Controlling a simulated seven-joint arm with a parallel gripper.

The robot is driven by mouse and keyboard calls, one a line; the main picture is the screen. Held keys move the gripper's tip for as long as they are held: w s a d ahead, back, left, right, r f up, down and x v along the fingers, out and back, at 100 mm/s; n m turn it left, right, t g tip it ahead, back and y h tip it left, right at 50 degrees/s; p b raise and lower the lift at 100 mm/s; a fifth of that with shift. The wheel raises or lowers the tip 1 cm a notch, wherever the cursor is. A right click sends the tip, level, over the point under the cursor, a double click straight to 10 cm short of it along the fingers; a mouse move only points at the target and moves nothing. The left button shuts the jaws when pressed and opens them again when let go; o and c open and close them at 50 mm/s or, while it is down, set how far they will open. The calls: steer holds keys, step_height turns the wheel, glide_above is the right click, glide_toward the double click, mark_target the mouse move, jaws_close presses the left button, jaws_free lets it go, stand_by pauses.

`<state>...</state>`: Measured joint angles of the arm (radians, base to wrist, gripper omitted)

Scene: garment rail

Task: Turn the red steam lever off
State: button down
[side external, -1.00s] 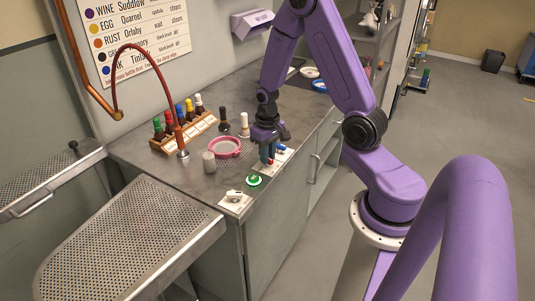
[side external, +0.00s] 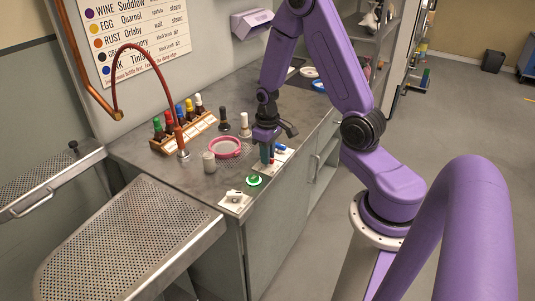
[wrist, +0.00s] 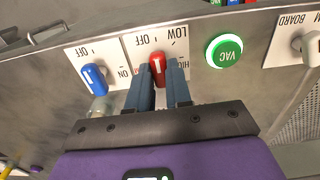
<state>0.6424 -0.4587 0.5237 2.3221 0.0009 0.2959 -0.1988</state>
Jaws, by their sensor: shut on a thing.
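The red steam lever (wrist: 158,68) stands on a white plate (wrist: 133,45) marked OFF, LOW and a partly covered HIGH. In the wrist view its white mark points roughly towards the OFF lettering. My gripper (wrist: 160,82) is shut on the red lever, one blue-grey finger on each side of it. In the side view my gripper (side external: 267,160) reaches straight down to the counter's front edge, and the lever is mostly hidden by the fingers.
A blue lever (wrist: 95,80) on an ON/OFF plate and a green VAC button (wrist: 224,50) flank the red lever. A white lever (side external: 234,196) sits near the counter corner. A pink ring (side external: 225,147) and several bottles (side external: 180,118) stand behind.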

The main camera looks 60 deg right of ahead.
steer(key=c, duration=1)
jaws_free()
steer(key=shift+c, duration=0.2)
steer(key=shift+r, duration=0.1)
step_height(320, 180, up, 17)
steer(key=shift+r, duration=0.15)
steer(key=s+a+n, duration=0.9)
steer(key=s+a, duration=0.4)
steer(key=a, duration=0.4)
steer(key=s+a+f+n, duration=0.1)
steer(key=s+n, duration=0.2)
steer(key=s, duration=0.5)
steer(key=shift+a+f, duration=0.15)
steer(key=shift+f, duration=0.05)
